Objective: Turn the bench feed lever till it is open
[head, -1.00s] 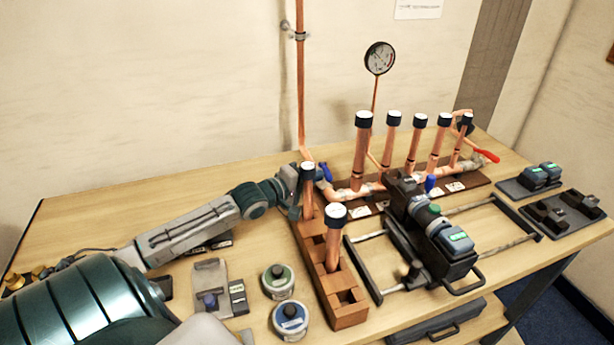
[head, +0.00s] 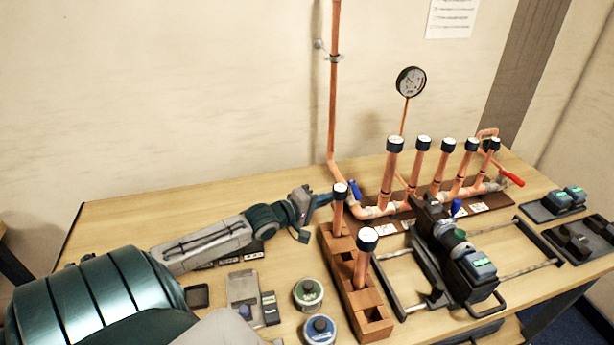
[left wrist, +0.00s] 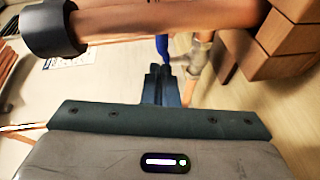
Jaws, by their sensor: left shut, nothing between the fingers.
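A blue lever (head: 355,188) stands up at the left end of the copper manifold (head: 385,208), near the foot of the tall feed pipe (head: 333,90). It also shows in the left wrist view (left wrist: 162,47), just beyond my fingertips. My left gripper (head: 328,199) is shut and empty, pointing right, behind the near capped copper tube (head: 339,205). In the left wrist view its fingers (left wrist: 162,72) are together and seem close to the lever; I cannot tell whether they touch. My right gripper is not in view.
A wooden block rack (head: 345,285) holds upright capped tubes close to my left gripper. A black clamp fixture (head: 465,265) stands to the right. A red lever (head: 511,178) and another blue handle (head: 456,206) are further right. Two round tins (head: 308,293) (head: 319,328) sit in front.

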